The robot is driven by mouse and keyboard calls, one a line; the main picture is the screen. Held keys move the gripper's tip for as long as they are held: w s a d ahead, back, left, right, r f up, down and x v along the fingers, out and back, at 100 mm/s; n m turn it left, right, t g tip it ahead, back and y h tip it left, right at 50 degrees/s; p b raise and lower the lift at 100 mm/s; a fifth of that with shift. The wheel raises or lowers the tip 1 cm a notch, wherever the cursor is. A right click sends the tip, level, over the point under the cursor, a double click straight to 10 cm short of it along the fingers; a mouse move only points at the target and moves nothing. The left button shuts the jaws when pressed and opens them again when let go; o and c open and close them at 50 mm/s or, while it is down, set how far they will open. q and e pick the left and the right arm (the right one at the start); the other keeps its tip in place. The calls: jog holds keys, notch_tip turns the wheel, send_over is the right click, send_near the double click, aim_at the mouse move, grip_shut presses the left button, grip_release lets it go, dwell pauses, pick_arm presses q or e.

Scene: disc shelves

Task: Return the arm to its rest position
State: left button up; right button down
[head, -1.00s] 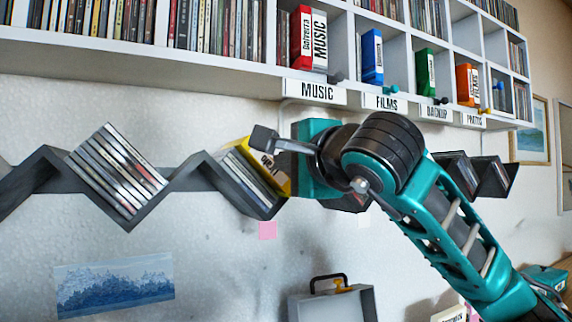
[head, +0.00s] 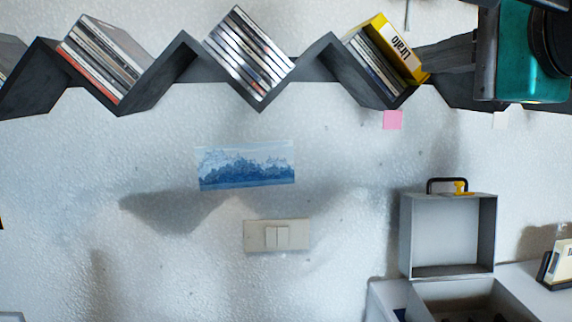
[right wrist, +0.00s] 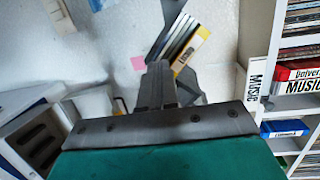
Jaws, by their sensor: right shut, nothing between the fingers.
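My right gripper (head: 432,57) is at the upper right of the head view, in front of the zigzag shelf (head: 320,62). Its fingers are shut, with nothing between them, and point left. In the picture their tips meet the right edge of a yellow case (head: 403,47), which leans in a shelf notch; I cannot tell whether they touch. Most of my right arm is out of the frame. In the right wrist view the shut fingers (right wrist: 157,80) point up, towards the wall, with the yellow case (right wrist: 194,48) beyond them. My left gripper is not in view.
More disc cases (head: 248,55) lean in the other notches. Below are a blue picture (head: 246,167), a light switch (head: 277,236) and an open grey case (head: 448,270). A white shelf unit (right wrist: 257,70) stands right in the wrist view.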

jog(key=s+a+f+m+g+y, duration=0.2)
jog(key=a+f+m+g+y, duration=0.2)
jog(key=a+f+g+y, duration=1.1)
jog(key=w+d+f+n+t+h+p, duration=0.1)
jog(key=w+d+f+n+t+h, duration=0.2)
jog(key=f+n+t, duration=0.6)
jog(key=w+d+f+n+t+h, duration=0.3)
jog(key=f+n, duration=0.4)
jog(key=n, duration=0.7)
jog(key=w+d+f+n+t+h+p, duration=0.1)
jog(key=d+f+n+t+h, duration=0.4)
jog(key=f+n, duration=0.45)
jog(key=s+d+f+m+g+h, duration=0.1)
jog(key=s+f+m+g+h, duration=0.1)
jog(key=s+f, duration=0.5)
jog(key=s+d+f+m+g+h, duration=0.1)
jog(key=s+f+m+g+h, duration=0.2)
jog(key=f, duration=1.2)
jog(key=s+m+g, duration=0.2)
jog(key=s+m, duration=0.2)
jog(key=shift+s+d+f+g, duration=0.2)
jog(key=shift+s+g, duration=0.1)
jog(key=shift+s, duration=0.1)
